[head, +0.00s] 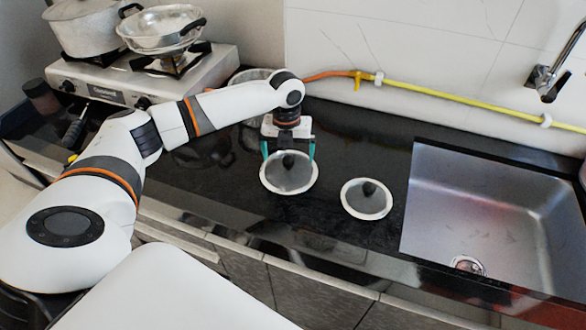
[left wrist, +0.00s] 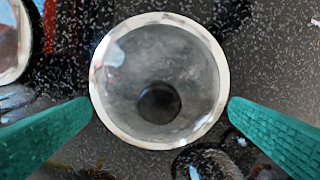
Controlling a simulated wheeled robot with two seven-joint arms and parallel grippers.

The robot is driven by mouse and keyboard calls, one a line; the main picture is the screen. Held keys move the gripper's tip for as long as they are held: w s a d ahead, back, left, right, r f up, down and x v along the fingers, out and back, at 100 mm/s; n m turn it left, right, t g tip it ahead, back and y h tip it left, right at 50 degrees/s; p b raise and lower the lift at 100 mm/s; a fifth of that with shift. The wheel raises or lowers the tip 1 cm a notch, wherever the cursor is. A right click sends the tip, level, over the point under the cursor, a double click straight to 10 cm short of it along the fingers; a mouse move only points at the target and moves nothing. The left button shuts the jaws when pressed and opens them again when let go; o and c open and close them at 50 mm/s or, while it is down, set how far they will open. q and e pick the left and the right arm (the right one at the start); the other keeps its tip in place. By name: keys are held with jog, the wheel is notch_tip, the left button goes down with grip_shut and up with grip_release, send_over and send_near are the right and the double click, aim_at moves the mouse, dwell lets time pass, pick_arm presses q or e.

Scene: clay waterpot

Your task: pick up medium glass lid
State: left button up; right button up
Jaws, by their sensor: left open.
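A round glass lid (head: 290,181) with a pale rim and a dark knob lies flat on the black counter. A smaller-looking lid (head: 367,205) of the same kind lies to its right. Which one is called medium is not certain. My left gripper (head: 288,157) is open over the first lid, one teal finger on each side of its knob. In the left wrist view this lid (left wrist: 168,60) fills the middle between the two open fingers (left wrist: 161,103), with the fingertips close to its rim; contact cannot be told. Part of another rim (left wrist: 28,40) shows at upper left. My right gripper is not in view.
A metal sink (head: 490,215) is set into the counter at right, with a tap (head: 545,80) above. A stove (head: 140,80) with a pot (head: 88,28) and a pan (head: 160,30) stands at back left. A yellow hose (head: 440,92) runs along the wall.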

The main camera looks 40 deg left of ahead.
aim_at(288, 160)
pick_arm(q)
notch_tip(288, 160, down, 2)
jog(key=shift+s+f, duration=0.1)
jog(key=shift+f, duration=0.1)
jog(key=shift+d+f, duration=0.1)
jog(key=shift+f, duration=0.15)
jog(key=shift+s, duration=0.2)
grip_shut()
